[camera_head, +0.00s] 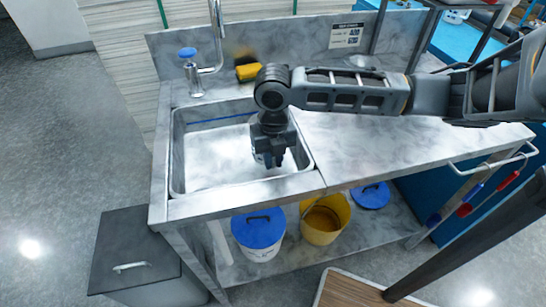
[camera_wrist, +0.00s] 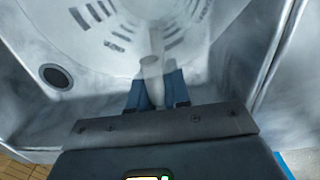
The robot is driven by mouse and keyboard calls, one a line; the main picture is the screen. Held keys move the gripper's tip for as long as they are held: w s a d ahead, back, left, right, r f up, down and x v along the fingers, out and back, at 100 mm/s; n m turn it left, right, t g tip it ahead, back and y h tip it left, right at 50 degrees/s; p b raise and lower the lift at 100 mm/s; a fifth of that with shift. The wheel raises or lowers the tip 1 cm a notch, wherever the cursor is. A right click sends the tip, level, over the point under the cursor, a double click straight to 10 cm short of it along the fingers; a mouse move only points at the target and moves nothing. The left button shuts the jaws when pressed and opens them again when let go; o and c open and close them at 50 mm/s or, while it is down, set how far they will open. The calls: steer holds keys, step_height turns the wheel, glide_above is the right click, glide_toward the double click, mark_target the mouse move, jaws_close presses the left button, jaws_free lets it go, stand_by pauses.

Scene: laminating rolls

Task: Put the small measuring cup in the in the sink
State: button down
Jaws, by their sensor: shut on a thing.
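My gripper (camera_head: 274,158) hangs over the right part of the sink (camera_head: 205,162), with its fingers pointing down into the basin. In the wrist view, my gripper (camera_wrist: 157,93) has its blue fingertips closed on the pale handle of the measuring cup (camera_wrist: 151,68). The cup is whitish and see-through, with dark measuring marks on its wall. It is in front of the fingers and above or inside the basin; I cannot tell whether it touches the bottom. The round dark drain (camera_wrist: 56,76) shows at its left. In the head view the gripper mostly hides the cup.
A tap (camera_head: 214,50) and a blue-topped dispenser (camera_head: 190,75) stand behind the sink. A yellow object (camera_head: 248,72) lies at the back edge. The marble counter (camera_head: 400,150) to the right is clear. A blue-lidded bucket (camera_head: 258,235) and a yellow bucket (camera_head: 324,222) stand below.

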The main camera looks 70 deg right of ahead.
steer(key=c, duration=1.1)
jaws_free()
